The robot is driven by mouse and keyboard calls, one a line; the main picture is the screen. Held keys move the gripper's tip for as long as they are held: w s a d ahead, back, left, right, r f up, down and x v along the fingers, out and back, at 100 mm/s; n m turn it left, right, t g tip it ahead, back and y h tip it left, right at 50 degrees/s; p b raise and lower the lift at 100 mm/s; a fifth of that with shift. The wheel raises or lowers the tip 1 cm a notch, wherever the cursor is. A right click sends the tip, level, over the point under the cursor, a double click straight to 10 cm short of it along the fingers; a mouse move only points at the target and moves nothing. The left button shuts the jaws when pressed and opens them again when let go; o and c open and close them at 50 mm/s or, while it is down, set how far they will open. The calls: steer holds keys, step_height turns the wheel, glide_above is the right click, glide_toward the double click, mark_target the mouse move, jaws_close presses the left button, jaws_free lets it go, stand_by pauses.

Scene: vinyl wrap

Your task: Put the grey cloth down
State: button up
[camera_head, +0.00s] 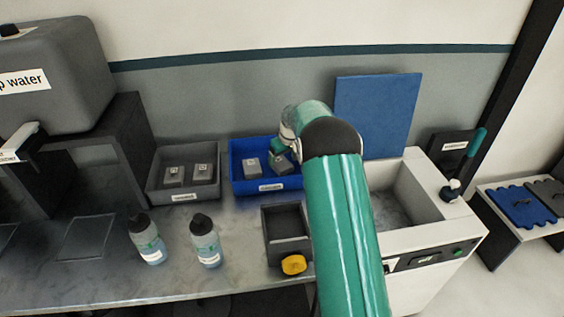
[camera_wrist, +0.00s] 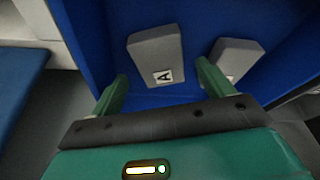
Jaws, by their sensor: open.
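Two grey block-like pieces lie in the blue bin (camera_head: 236,181); I cannot tell whether either is the grey cloth. The right piece (camera_head: 282,164) sits tilted under my gripper (camera_head: 279,152). In the wrist view, a grey piece labelled A (camera_wrist: 155,52) stands between and just beyond the fingers of my open gripper (camera_wrist: 161,76), with blue showing around it. The other piece (camera_wrist: 238,58) is past the right finger, which partly covers it. It is the left piece (camera_head: 250,168) in the head view. No contact with the fingers is clear.
A grey bin (camera_head: 155,188) with two similar pieces stands left of the blue bin. Two bottles (camera_head: 147,240), a dark open tray (camera_head: 286,222) and a yellow object (camera_head: 294,265) are in front. A basin unit (camera_head: 430,235) is right; the bench (camera_head: 500,243) beyond holds blue and grey pads.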

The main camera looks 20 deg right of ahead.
steer(key=v, duration=0.9)
steer(key=shift+f, duration=0.1)
